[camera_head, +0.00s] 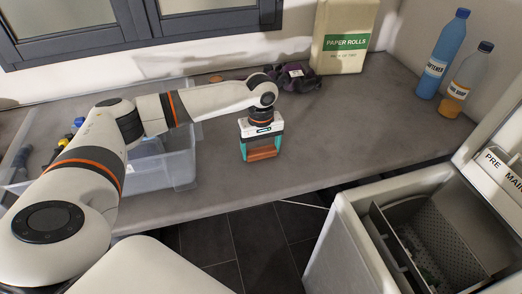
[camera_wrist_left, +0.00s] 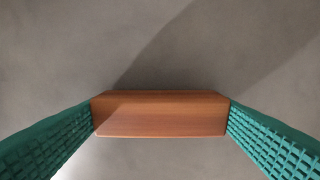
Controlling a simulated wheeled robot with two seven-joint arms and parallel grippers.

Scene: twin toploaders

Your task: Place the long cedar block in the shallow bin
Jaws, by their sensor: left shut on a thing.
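The long cedar block (camera_head: 262,153) is a reddish-brown wooden bar over the grey counter. It fills the middle of the left wrist view (camera_wrist_left: 160,114), with a green ribbed finger at each end. My left gripper (camera_head: 262,157) points down and is shut on the block across its length. I cannot tell whether the block touches the counter. A clear, low-walled plastic bin (camera_head: 178,172) stands on the counter to the left, partly hidden behind my left arm; it may be the shallow bin. My right gripper is not in view.
Dark purple cloth (camera_head: 299,82) and a paper rolls box (camera_head: 345,38) stand behind the gripper. Blue (camera_head: 442,55) and orange (camera_head: 466,82) bottles stand far right. An open toploader (camera_head: 425,235) is at lower right. Counter right of the block is clear.

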